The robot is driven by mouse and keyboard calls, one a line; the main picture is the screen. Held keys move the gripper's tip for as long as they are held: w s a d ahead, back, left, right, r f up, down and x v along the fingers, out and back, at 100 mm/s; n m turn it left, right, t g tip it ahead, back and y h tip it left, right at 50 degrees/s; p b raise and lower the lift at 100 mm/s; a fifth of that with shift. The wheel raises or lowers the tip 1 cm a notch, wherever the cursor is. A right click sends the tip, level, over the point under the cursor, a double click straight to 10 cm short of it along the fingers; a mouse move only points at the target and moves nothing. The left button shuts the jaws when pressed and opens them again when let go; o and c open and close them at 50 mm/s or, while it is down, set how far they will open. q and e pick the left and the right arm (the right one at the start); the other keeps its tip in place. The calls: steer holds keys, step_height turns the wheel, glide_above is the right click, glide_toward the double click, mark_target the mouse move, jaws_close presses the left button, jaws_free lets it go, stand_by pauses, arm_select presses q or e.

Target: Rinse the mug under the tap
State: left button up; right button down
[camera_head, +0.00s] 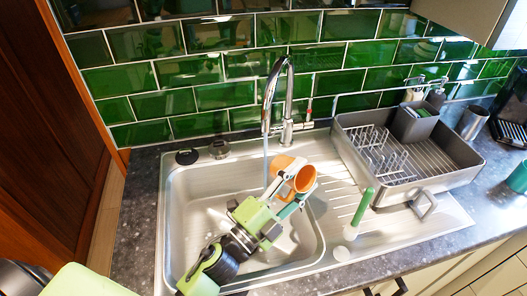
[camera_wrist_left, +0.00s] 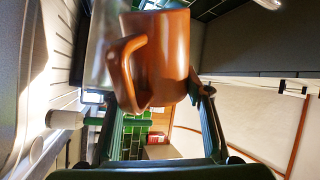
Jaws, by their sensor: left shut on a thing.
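The orange mug (camera_head: 284,163) is held tilted over the right part of the sink basin (camera_head: 190,203). My left gripper (camera_head: 293,194) is shut on it; the fingers hide part of its side. In the left wrist view the mug (camera_wrist_left: 168,55) sits between the fingertips, with its handle to the left. The chrome tap (camera_head: 287,92) arches over the basin. A thin stream of water (camera_head: 266,150) falls from its spout, just left of the mug in the head view. I cannot tell whether water touches the mug. My right gripper is not in view.
A dish brush with a green handle (camera_head: 362,207) stands on the drainboard (camera_head: 334,170). A grey dish rack (camera_head: 463,153) stands to the right, with a caddy (camera_head: 413,124) at its back. The green tiled wall (camera_head: 190,98) is close behind the tap.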

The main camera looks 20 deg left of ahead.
arm_select(q)
steer(key=shift+d+r, duration=0.1)
steer(key=shift+r, duration=0.05)
steer(key=shift+s+d+r+p, duration=0.3)
steer(key=shift+d+r+p, duration=0.05)
steer(key=shift+d+p, duration=0.05)
steer(key=d, duration=0.1)
steer(key=s+d+r+p, duration=0.1)
steer(key=s+d+r, duration=0.1)
steer(key=shift+d+p, duration=0.2)
steer(key=shift+p, duration=0.1)
steer(key=shift+r, duration=0.1)
